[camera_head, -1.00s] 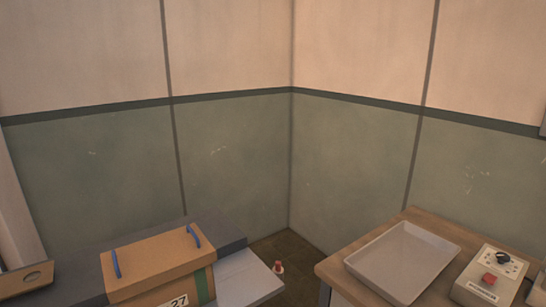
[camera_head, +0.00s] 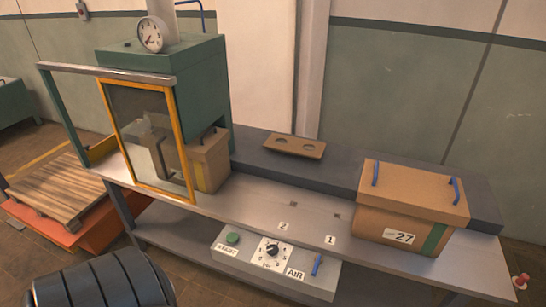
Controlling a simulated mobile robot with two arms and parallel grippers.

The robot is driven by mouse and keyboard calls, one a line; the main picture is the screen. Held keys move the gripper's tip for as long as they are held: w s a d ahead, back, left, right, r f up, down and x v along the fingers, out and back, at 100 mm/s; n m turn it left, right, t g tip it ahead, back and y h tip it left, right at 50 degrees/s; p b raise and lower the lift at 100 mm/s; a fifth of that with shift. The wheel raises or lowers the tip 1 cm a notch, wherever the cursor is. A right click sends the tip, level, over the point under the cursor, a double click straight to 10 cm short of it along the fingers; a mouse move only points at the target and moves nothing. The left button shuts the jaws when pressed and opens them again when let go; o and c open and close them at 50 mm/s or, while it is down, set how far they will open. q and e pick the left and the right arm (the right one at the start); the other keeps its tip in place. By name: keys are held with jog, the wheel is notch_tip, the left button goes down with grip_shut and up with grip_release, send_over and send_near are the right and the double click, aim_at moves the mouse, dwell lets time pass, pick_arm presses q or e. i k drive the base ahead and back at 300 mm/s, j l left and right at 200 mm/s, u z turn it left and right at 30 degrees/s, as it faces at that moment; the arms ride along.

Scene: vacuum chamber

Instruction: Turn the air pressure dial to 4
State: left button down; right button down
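The air pressure dial (camera_head: 272,251) is a black knob on a white scale plate, with an AIR label beside it. It sits on a grey control panel (camera_head: 228,256) below the front edge of the bench. The scale figures and the exact pointer setting are too small to read. A green button (camera_head: 232,239) with a START label is left of the dial. A blue lever (camera_head: 317,265) is right of the AIR label. A round white gauge (camera_head: 150,35) stands on top of the green chamber (camera_head: 200,75). Neither of my grippers shows.
The bench (camera_head: 262,208) carries a lidded cardboard box (camera_head: 405,190) marked 27 at right. Another box (camera_head: 209,162) is by the chamber's yellow-framed door (camera_head: 182,140). A pallet (camera_head: 60,190) is at left. A dark ribbed rounded shape (camera_head: 100,283) is at bottom left, unidentified.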

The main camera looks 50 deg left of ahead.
aim_at(272, 250)
jog(key=u, duration=1.2)
